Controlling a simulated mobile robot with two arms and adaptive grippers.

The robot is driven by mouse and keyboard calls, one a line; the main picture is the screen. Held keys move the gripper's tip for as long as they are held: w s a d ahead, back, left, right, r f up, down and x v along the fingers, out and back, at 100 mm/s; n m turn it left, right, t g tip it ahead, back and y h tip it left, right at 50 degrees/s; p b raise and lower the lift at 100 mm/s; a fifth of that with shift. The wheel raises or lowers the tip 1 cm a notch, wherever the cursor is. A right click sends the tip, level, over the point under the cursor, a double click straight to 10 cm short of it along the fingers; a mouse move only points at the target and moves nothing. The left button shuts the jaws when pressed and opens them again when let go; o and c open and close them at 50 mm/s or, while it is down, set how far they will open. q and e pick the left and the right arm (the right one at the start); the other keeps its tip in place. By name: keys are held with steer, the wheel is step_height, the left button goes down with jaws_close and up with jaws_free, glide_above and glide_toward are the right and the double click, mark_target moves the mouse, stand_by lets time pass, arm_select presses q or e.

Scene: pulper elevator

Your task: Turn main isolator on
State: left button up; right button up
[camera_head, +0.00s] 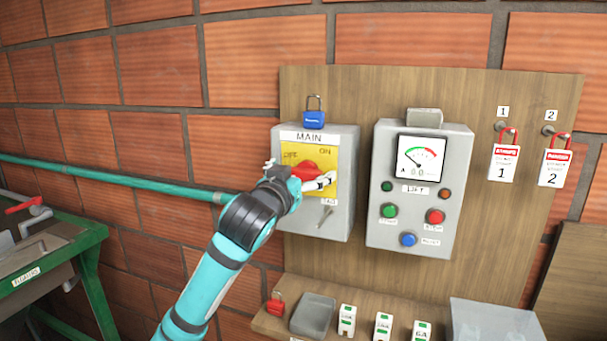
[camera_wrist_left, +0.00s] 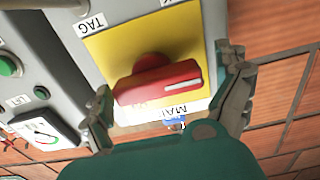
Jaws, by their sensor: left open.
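The main isolator is a grey box (camera_head: 345,222) marked MAIN, with a yellow plate (camera_head: 320,154) labelled OFF at left and ON at right. Its red rotary handle (camera_head: 307,169) is partly covered by my gripper in the head view. In the left wrist view, the red handle (camera_wrist_left: 158,84) lies across the plate, with a white mark on its right end. That view is upside down. My left gripper (camera_head: 300,175) is at the plate, with open fingers on either side of the handle (camera_wrist_left: 170,78). I cannot tell whether they touch it. My right gripper is out of view.
A blue padlock (camera_head: 314,118) stands on top of the isolator box. A lift control box (camera_head: 383,236) with a gauge and buttons is close at right. Two danger tags (camera_head: 504,163) hang further right.

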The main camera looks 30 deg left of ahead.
arm_select(q)
steer(key=shift+d, duration=0.15)
steer(key=c, duration=1)
steer(key=shift+c, duration=0.4)
steer(key=m+p, duration=0.2)
steer(key=m, duration=0.1)
steer(key=m+p, duration=0.1)
steer(key=shift+r+m, duration=0.3)
steer(key=m+p, duration=0.3)
steer(key=m, duration=0.1)
steer(key=shift+r+m, duration=0.1)
steer(key=shift+m, duration=0.2)
steer(key=m+p, duration=0.2)
steer(key=m, duration=0.2)
steer(key=shift+d+p, duration=0.15)
steer(key=shift+p, duration=0.15)
steer(key=shift+d+m+p, duration=0.1)
steer(key=shift+m+p, duration=1.1)
steer(key=shift+m, duration=1.2)
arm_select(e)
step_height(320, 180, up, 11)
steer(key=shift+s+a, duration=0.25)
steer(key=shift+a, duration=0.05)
arm_select(q)
steer(key=o, duration=1)
steer(key=shift+o, duration=0.4)
steer(key=shift+w+f, duration=0.1)
steer(key=shift+f, duration=0.15)
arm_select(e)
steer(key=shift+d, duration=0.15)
